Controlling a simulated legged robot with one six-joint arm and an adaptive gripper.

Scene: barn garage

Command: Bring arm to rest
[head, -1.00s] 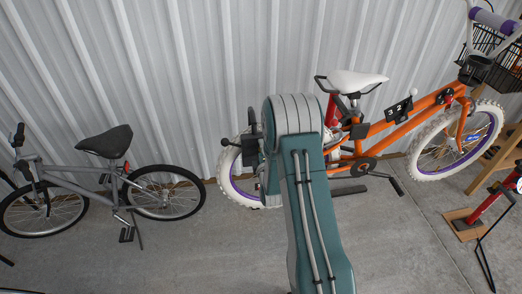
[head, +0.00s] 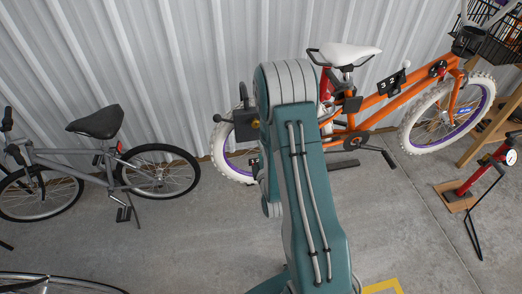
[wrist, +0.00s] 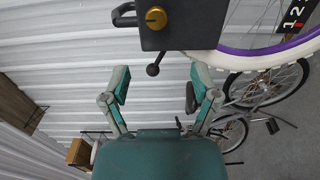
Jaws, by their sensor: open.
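My gripper (wrist: 157,92) is open in the wrist view, its two teal fingers wide apart. Nothing is held between them. A dark box (wrist: 180,33) with a yellow knob (wrist: 156,17) lies beyond the fingertips. A black ball-ended lever (wrist: 153,69) hangs from it toward the gap, apart from both fingers. In the head view my teal arm (head: 310,190) reaches up from the bottom middle, and my gripper is not clearly visible behind it. The dark box (head: 246,126) shows just left of the arm's upper end.
An orange bicycle (head: 395,98) with white tyres stands behind and right of the arm, by the corrugated wall (head: 150,60). A grey bicycle (head: 75,160) stands at left. A red floor pump (head: 490,170) stands at right. Concrete floor (head: 390,220) is clear between.

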